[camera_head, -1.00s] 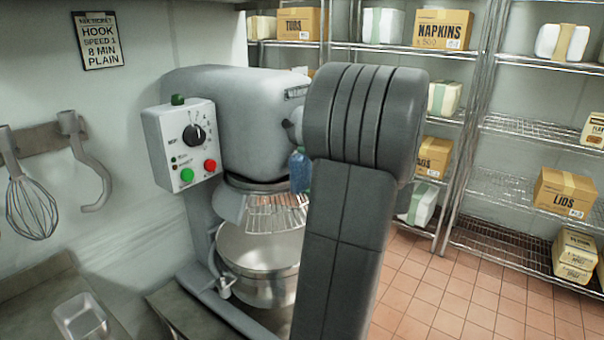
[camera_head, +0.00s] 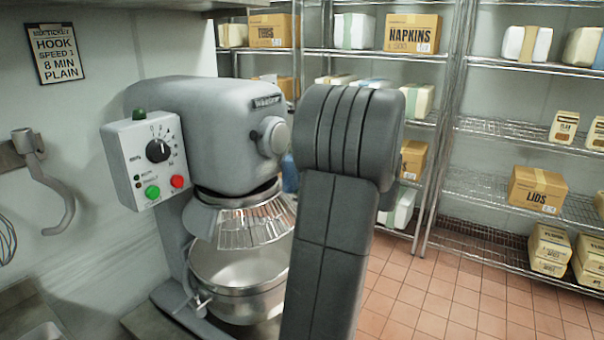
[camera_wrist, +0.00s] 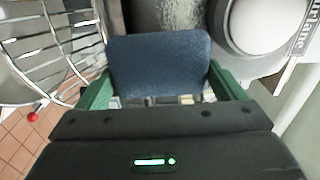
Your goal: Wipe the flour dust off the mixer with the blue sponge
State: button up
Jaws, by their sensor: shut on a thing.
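The grey mixer (camera_head: 222,130) stands at the centre left in the head view, with its control box on the left and its steel bowl (camera_head: 235,272) below. In the wrist view my gripper (camera_wrist: 160,98) is shut on the blue sponge (camera_wrist: 158,62), between its green fingers. The sponge is in front of the mixer's grey surface, beside the round hub (camera_wrist: 262,22); I cannot tell whether it touches. In the head view my arm hides most of the gripper, and only a sliver of blue shows left of it.
The wire bowl guard (camera_head: 262,222) sits over the bowl and shows close on the left in the wrist view. A hook (camera_head: 45,185) hangs on the left wall. Wire shelves with boxes (camera_head: 538,190) stand behind, and tiled floor (camera_head: 440,300) is clear at right.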

jog(key=b+v, duration=0.1)
jog(key=v, duration=0.7)
jog(key=shift+a, duration=0.15)
dwell(0.4)
jog(key=o, duration=0.6)
jog(key=c, duration=0.6)
jog(key=s+a+p, duration=0.5)
jog(key=s+a, duration=0.1)
jog(key=shift+p+x, duration=0.6)
jog(key=shift+x, duration=2.65)
